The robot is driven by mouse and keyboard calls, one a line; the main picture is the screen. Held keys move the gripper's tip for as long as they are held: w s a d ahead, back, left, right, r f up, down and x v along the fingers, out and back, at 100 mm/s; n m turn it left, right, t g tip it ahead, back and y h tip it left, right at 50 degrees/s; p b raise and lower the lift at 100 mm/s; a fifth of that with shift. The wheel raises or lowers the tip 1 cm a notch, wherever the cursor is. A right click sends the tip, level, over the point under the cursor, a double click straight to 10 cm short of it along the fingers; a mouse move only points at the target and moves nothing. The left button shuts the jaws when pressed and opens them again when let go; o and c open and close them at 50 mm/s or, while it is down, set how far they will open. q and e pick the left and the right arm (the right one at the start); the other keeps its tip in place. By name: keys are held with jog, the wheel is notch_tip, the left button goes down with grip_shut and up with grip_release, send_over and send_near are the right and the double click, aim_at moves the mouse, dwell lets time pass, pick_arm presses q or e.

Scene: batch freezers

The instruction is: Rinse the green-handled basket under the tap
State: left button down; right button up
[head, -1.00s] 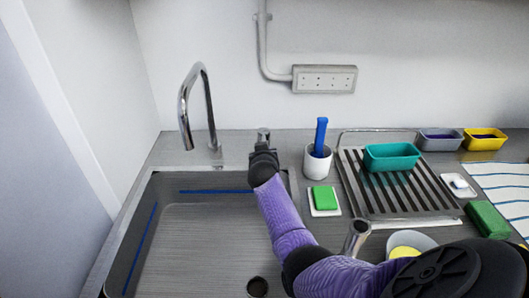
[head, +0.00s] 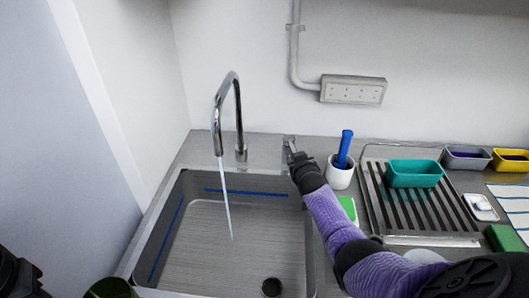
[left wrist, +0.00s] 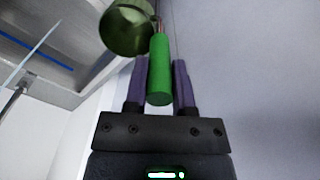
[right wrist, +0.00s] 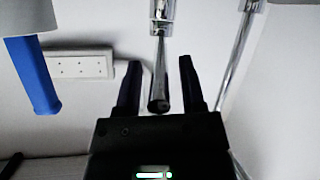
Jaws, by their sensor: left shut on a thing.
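The chrome tap (head: 238,115) arches over the left part of the sink (head: 210,222), and a thin stream of water (head: 226,195) falls from it into the basin. My right gripper (head: 293,156) is at the tap lever (head: 289,144) behind the sink. In the right wrist view its fingers stand apart on both sides of the lever (right wrist: 158,88), with gaps. My left gripper (left wrist: 158,85) is shut on the green handle (left wrist: 160,70) of the basket (left wrist: 128,28). In the head view only the basket's rim (head: 110,288) shows at the bottom left, outside the sink.
Right of the sink stand a white cup (head: 340,176) with a blue-handled tool (head: 345,148) and a drying rack (head: 425,240) bearing a teal tub (head: 414,174).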

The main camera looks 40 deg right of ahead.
pick_arm(q)
jog(key=shift+r+p, duration=0.5)
jog(key=shift+r, duration=0.05)
pick_arm(e)
jog(key=shift+s+a+r, duration=0.25)
jog(key=shift+s+r, duration=0.05)
jog(key=shift+s, duration=0.05)
pick_arm(q)
notch_tip(320, 180, up, 5)
jog(key=p, duration=0.5)
jog(key=shift+r, duration=0.2)
pick_arm(e)
jog(key=v, duration=1.1)
jog(key=shift+s+f, duration=0.1)
jog(key=shift+f, duration=0.05)
jog(key=shift+d, duration=0.1)
